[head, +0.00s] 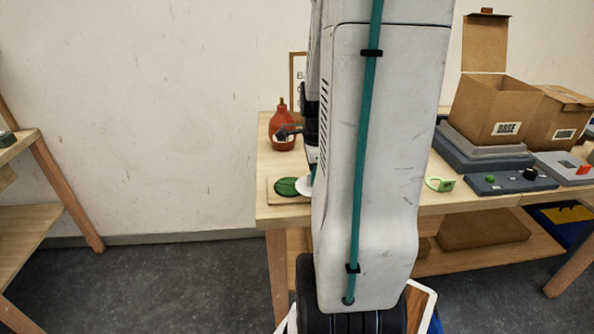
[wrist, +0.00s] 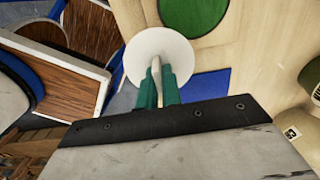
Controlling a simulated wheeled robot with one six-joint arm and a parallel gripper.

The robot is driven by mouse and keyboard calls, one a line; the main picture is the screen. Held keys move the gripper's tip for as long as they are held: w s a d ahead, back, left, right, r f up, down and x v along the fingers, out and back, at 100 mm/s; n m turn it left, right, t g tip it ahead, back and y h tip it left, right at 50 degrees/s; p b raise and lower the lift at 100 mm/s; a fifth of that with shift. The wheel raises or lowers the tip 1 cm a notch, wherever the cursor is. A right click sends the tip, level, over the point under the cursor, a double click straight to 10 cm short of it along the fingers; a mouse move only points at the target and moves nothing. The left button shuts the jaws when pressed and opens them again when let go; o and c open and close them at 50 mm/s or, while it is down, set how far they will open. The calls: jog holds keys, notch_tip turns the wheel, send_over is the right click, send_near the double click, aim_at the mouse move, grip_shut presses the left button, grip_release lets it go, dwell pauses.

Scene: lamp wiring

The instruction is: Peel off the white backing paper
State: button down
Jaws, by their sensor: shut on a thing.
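The white backing paper (wrist: 147,48) is a round white disc held at my gripper's fingertips. My gripper (wrist: 157,72) has green fingers, shut on the paper's near edge in the wrist view. A green disc (wrist: 192,14) lies beyond the paper, up and to the right, cut off by the frame's top. In the head view the green disc (head: 286,187) lies on a wooden board at the table's left end. The paper (head: 304,186) shows at its right side, partly hidden behind my arm. I cannot tell whether paper and disc still touch. My fingertips are hidden in the head view.
A red-brown bottle (head: 283,131) stands behind the green disc. To the right on the table (head: 463,201) are a green clip (head: 440,184), a dark panel with knobs (head: 507,182) and open cardboard boxes (head: 494,105). Another wooden table (head: 28,225) stands at the far left.

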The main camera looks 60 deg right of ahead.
jog(key=s, duration=0.7)
jog(key=shift+a+r, duration=0.35)
notch_tip(320, 180, up, 6)
jog(key=s, duration=0.1)
dwell(0.6)
